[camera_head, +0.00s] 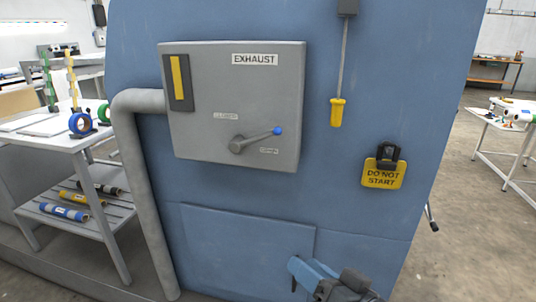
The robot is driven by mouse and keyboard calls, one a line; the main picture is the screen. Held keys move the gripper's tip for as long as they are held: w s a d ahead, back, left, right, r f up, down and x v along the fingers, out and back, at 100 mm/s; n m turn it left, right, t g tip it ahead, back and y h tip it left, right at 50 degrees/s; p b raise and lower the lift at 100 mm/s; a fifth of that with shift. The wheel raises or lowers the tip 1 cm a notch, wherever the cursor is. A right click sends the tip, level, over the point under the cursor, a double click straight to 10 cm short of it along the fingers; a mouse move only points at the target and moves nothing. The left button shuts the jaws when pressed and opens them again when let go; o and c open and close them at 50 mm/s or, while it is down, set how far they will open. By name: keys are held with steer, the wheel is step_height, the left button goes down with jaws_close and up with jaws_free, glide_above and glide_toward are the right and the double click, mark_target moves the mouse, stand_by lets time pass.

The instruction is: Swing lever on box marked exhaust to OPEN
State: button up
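The grey exhaust box (200,75) is fixed to the blue machine face and carries an EXHAUST label (255,59). Its lever (258,138) runs from a round pivot at the left to a blue knob (278,131), pointing right and slightly up. A small blurred label (226,115), seemingly CLOSED, is above the pivot. Another (268,150), seemingly OPEN, is just below the knob end. My gripper (296,272) appears at the bottom, well below the box and apart from the lever. Its fingers are too unclear to tell open from shut.
A grey pipe (138,180) runs down from the box's left side. A yellow-handled pull (337,112) hangs right of the box, and a yellow DO NOT START tag (382,175) hangs lower right. A cluttered workbench (75,145) stands left. The space before the lever looks clear.

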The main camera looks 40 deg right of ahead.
steer(key=w+d+r+m+t, duration=0.1)
steer(key=w+d+r, duration=0.3)
steer(key=w+r, duration=0.3)
steer(key=t+y, duration=0.1)
steer(key=y, duration=0.2)
glide_toward(256, 138)
steer(key=w, duration=0.7)
steer(key=shift+w+d+r, duration=0.15)
steer(key=shift+w+d, duration=0.15)
steer(key=shift+c, duration=0.5)
jaws_close()
